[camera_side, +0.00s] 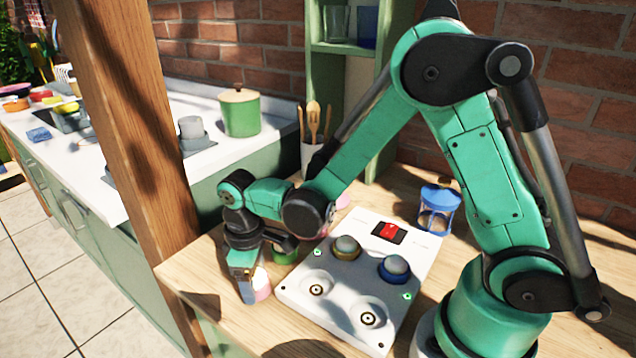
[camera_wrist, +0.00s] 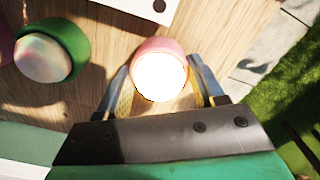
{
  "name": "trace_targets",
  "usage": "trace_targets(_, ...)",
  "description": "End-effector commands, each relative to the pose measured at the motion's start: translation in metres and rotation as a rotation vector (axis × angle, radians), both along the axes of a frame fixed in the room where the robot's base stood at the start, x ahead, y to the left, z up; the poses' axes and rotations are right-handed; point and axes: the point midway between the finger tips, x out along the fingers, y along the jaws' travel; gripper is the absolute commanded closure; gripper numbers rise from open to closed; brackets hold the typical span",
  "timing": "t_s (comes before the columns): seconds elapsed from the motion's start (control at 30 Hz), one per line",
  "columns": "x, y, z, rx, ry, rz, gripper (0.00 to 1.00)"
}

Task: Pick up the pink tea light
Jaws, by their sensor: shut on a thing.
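The pink tea light (camera_side: 263,289) is near the front-left edge of the wooden table, with a pink side and a bright white top. In the wrist view, the pink tea light (camera_wrist: 160,45) sits between the two fingers, its top glaring white. My gripper (camera_side: 252,284) points down at it and is shut on it, with one finger on each side in the wrist view (camera_wrist: 160,78). The side view does not clearly show whether its base touches the table; the near finger partly hides it.
A green tea light (camera_side: 286,257) stands close by; it also shows in the wrist view (camera_wrist: 62,48). A white panel (camera_side: 335,285) with a red switch (camera_side: 390,231) and two filled sockets lies to the right. A blue lantern (camera_side: 438,208) is behind it. A wooden post (camera_side: 130,130) rises at left.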

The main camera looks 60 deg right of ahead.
Motion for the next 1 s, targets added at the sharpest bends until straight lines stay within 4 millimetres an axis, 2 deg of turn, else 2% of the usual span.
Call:
trace_targets(0.17, 0.000, 0.000, 0.006, 0.000, 0.000, 0.000, 0.90)
trace_targets(0.37, 0.000, 0.000, 0.030, 0.000, 0.000, 0.000, 0.90)
trace_targets(0.8, -0.001, 0.000, 0.142, 0.000, 0.001, 0.000, 0.90)
trace_targets(1.0, 0.000, 0.000, 0.178, -0.001, 0.002, -0.001, 0.90)
